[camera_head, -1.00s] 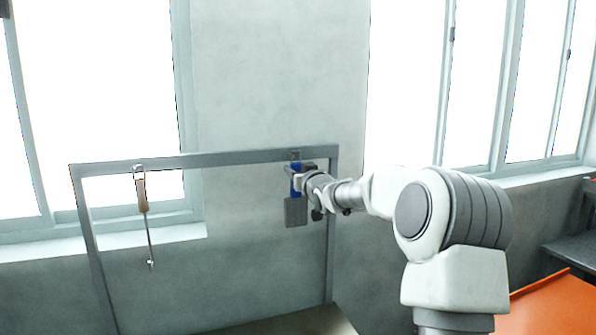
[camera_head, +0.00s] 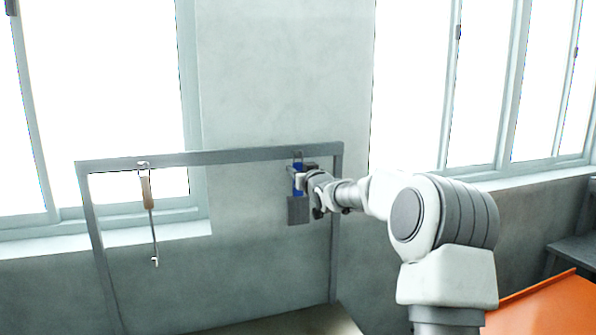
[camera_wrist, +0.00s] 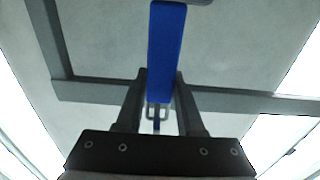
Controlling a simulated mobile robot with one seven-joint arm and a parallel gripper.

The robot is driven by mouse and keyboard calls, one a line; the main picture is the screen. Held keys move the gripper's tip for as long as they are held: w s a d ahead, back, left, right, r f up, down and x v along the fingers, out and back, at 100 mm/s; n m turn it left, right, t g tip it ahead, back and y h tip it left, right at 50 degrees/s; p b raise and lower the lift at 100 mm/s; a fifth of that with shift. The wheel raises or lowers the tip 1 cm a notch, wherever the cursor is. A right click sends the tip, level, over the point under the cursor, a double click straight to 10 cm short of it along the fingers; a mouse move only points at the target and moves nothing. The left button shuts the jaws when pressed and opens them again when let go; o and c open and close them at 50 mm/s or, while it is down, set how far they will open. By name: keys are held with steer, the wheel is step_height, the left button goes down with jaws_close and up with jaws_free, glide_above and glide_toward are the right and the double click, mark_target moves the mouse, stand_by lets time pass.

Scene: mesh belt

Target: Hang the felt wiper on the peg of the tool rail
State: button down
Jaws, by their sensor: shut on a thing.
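The felt wiper has a blue handle (camera_head: 298,184) with a grey pad (camera_head: 298,210) below it and a wire loop (camera_head: 298,156) on top. My gripper (camera_head: 306,178) is shut on the blue handle and holds the wiper upright at the right part of the tool rail (camera_head: 235,156). In the head view the loop overlaps the rail's top bar. The wrist view shows the handle (camera_wrist: 167,50) between the fingers (camera_wrist: 161,80) and the loop (camera_wrist: 157,113) in front of the bar (camera_wrist: 240,101). Whether the loop is around a peg cannot be told.
A hook tool with a brown handle (camera_head: 146,190) hangs at the left of the rail. The rail's right post (camera_head: 334,240) stands close to my gripper. Windows and a wall are behind. An orange surface (camera_head: 545,305) lies at the lower right. The rail's middle is free.

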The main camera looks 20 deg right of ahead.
steer(key=shift+c, duration=2.2)
jaws_free()
